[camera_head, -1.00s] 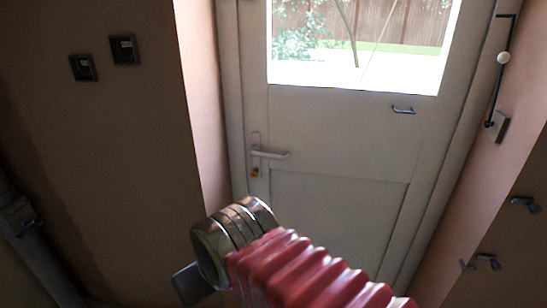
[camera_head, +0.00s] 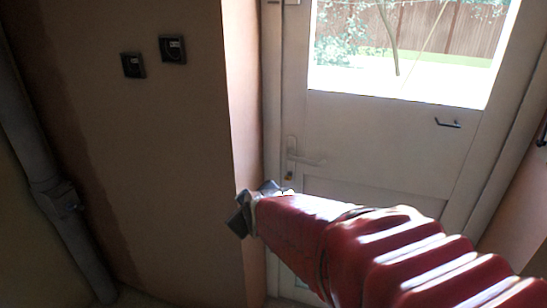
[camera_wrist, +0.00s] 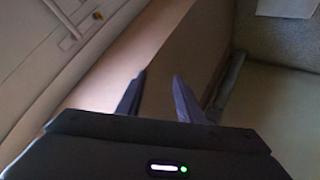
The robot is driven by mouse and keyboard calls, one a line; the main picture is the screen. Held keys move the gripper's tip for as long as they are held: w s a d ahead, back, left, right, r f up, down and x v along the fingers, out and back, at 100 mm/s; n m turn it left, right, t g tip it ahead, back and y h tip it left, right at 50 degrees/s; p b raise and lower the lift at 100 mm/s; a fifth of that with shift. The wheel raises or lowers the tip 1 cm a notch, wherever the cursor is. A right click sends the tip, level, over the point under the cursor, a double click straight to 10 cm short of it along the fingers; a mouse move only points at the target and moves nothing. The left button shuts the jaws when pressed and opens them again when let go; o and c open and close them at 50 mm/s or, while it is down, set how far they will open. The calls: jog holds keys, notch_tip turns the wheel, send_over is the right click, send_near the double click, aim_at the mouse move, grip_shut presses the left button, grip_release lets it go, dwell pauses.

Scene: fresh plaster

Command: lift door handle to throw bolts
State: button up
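The white door (camera_head: 400,150) stands closed, with a pale lever handle (camera_head: 306,160) at its left edge. The lever lies about level, pointing right, with a yellowish lock cylinder (camera_head: 289,176) below it. My gripper (camera_head: 250,207) is in front of the wall corner, left of and below the handle in the head view, and apart from it. In the wrist view the two dark fingers (camera_wrist: 160,95) stand apart with nothing between them. The handle (camera_wrist: 66,20) shows at the top left of that view, away from the fingers.
A plaster wall corner (camera_head: 240,110) juts out just left of the door frame. Two dark switches (camera_head: 173,49) sit on the wall. A grey pipe (camera_head: 62,200) runs down at far left. A small dark pull handle (camera_head: 448,123) is on the door's right.

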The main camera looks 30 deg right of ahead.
jog(key=w+d+f+n+t+h, duration=0.2)
jog(key=w+d, duration=0.4)
jog(key=d, duration=0.2)
jog(key=n+t+h, duration=0.6)
send_near(307, 162)
jog(key=v, duration=0.3)
jog(key=shift+s+d+f, duration=0.1)
jog(key=shift+s, duration=0.05)
jog(key=x, duration=1.3)
jog(key=shift+w+d+f, duration=0.15)
jog(key=shift+w+f, duration=0.05)
jog(key=shift+w, duration=0.25)
jog(key=shift+c, duration=0.4)
